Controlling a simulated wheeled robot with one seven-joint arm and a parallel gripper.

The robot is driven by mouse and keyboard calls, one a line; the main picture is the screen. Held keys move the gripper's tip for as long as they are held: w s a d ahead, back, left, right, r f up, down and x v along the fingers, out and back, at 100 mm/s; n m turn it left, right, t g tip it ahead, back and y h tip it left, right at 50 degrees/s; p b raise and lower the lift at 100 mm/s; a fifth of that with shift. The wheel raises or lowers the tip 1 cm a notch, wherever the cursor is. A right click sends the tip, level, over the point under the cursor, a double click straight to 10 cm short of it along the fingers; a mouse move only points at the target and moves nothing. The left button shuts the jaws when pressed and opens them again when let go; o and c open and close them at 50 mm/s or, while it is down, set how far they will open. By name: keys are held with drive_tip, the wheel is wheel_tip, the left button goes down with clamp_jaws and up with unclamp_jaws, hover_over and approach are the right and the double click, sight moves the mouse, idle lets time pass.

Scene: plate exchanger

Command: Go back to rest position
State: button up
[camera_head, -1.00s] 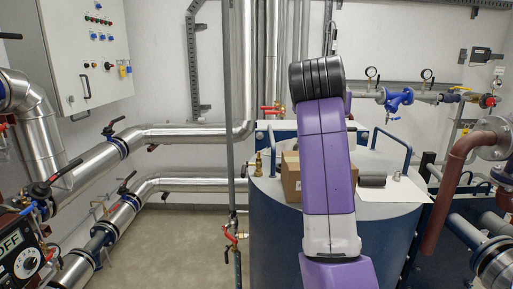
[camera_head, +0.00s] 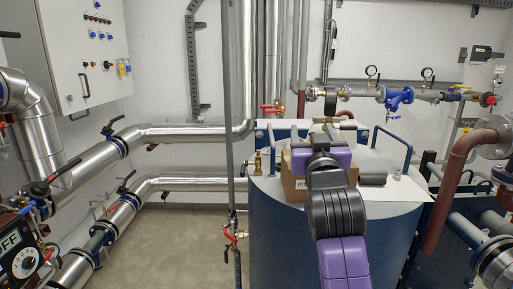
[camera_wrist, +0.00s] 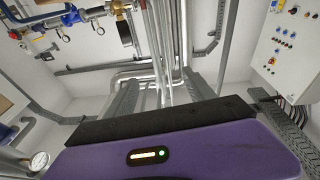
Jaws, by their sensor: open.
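My arm, purple with a black ribbed joint, reaches up in front of the blue tank (camera_head: 285,235) in the head view. Its far end is over the tank top, and the gripper itself is mostly hidden there behind the wrist. In the wrist view, my gripper (camera_wrist: 145,95) shows a purple body with a lit strip and a green light.
A cardboard box (camera_head: 297,182), a dark cylinder (camera_head: 373,179) and a white sheet (camera_head: 402,188) are on the tank top. Steel pipes (camera_head: 190,132) run at left below a control cabinet (camera_head: 88,55). Red-brown piping (camera_head: 445,195) stands at right. Floor is clear at lower left.

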drive_tip(key=s+d+f+n+y, duration=0.2)
drive_tip(key=s+f+y, duration=0.1)
drive_tip(key=s+f, duration=1.85)
drive_tip(key=s+d+f+g, duration=0.1)
drive_tip(key=s+f, duration=0.3)
drive_tip(key=s, duration=0.7)
drive_tip(key=s+d+f+m+g+h+b, duration=0.1)
drive_tip(key=s+f, duration=0.4)
drive_tip(key=s, duration=0.7)
drive_tip(key=s+d+f+m+g, duration=0.1)
drive_tip(key=s+d+f+g, duration=0.2)
drive_tip(key=s, duration=0.9)
wheel_tip(320, 180, down, 2)
drive_tip(key=shift+s+f+g+h+b, duration=0.25)
drive_tip(key=shift+g+h+b, duration=0.05)
drive_tip(key=shift+b, duration=0.05)
drive_tip(key=shift+c, duration=0.2)
